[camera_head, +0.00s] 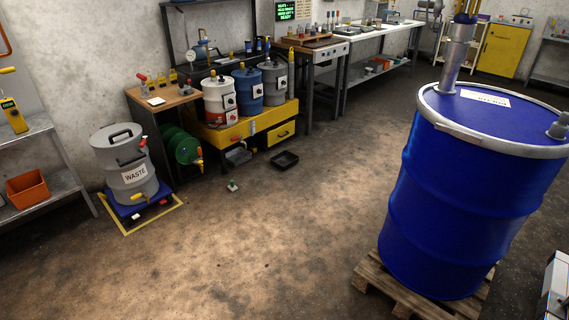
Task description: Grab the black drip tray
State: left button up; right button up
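A black drip tray (285,161) lies on the concrete floor, in front of the yellow drum stand and a little to its right. It is small, shallow and rectangular, and nothing touches it. I cannot tell whether anything is in it. A second, greyish tray (238,156) sits on the floor to its left, below the stand's front edge. Neither of my grippers shows in the head view.
A large blue drum (455,200) on a wooden pallet (405,290) fills the right. The yellow stand (245,124) holds several drums. A grey waste drum (124,160) stands at left. A small object (232,186) lies on the floor. The middle floor is clear.

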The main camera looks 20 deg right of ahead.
aim_at(286, 159)
jog(key=i+l+z, duration=0.1)
jog(key=i, duration=0.45)
jog(key=i+l+z, duration=0.15)
jog(key=i, duration=0.35)
jog(key=i+j, duration=0.1)
jog(key=i, duration=1.7)
jog(key=i+l+z, duration=0.1)
jog(key=i+z, duration=0.6)
jog(key=i+j+z, duration=0.35)
jog(key=i, duration=0.15)
jog(key=i+l+u, duration=0.4)
jog(key=i, duration=0.2)
jog(key=i+l+u, duration=0.4)
jog(key=l, duration=0.3)
jog(key=i, duration=0.1)
